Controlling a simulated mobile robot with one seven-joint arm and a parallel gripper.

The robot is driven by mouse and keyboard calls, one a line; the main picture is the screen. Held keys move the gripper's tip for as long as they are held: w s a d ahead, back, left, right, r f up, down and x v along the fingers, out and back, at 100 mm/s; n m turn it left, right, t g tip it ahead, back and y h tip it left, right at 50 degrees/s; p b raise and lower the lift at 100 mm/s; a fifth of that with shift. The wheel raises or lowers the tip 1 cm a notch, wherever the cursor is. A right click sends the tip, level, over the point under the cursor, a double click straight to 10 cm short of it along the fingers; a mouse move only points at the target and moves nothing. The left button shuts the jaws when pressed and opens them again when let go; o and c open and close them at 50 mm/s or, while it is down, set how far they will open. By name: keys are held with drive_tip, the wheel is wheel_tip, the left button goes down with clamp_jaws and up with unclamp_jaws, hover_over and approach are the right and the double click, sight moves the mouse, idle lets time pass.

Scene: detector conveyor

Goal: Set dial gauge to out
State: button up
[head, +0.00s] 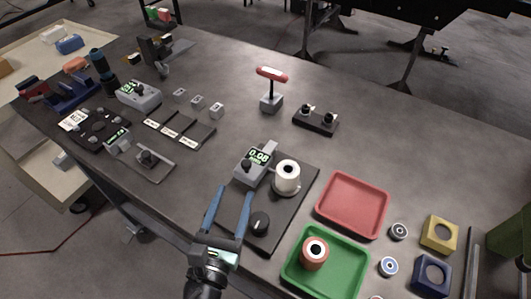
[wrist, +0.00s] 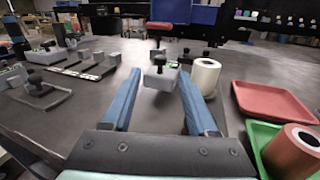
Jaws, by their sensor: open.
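A grey box with a lit readout of about 0.08 (head: 253,165) sits on a dark board (head: 304,182); I cannot tell for sure that it is the dial gauge. A white hollow cylinder (head: 287,175) stands beside it, and a black knob (head: 259,223) is at the board's near end. In the wrist view a grey box (wrist: 160,76) shows beyond my fingertips, left of the white cylinder (wrist: 205,76). My gripper (head: 235,191) has two blue fingers spread apart with nothing between them. It is at the board's left edge, left of the knob.
A red tray (head: 383,205) looks empty. A green tray (head: 358,263) holds a reddish-brown cylinder (head: 314,251). A red-handled post (head: 271,88) stands behind.

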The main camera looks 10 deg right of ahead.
sight(247, 160)
drive_tip(key=shift+s+f+n, duration=0.1)
drive_tip(key=shift+f+n, duration=0.2)
drive_tip(key=shift+f, duration=0.05)
drive_tip(key=shift+w+d+r, duration=0.1)
drive_tip(key=shift+w+d, duration=0.1)
drive_tip(key=shift+w, duration=0.15)
drive_tip(key=p+x, duration=0.1)
drive_tip(key=x, duration=1.1)
drive_tip(key=shift+c, duration=0.2)
clamp_jaws()
idle(0.4)
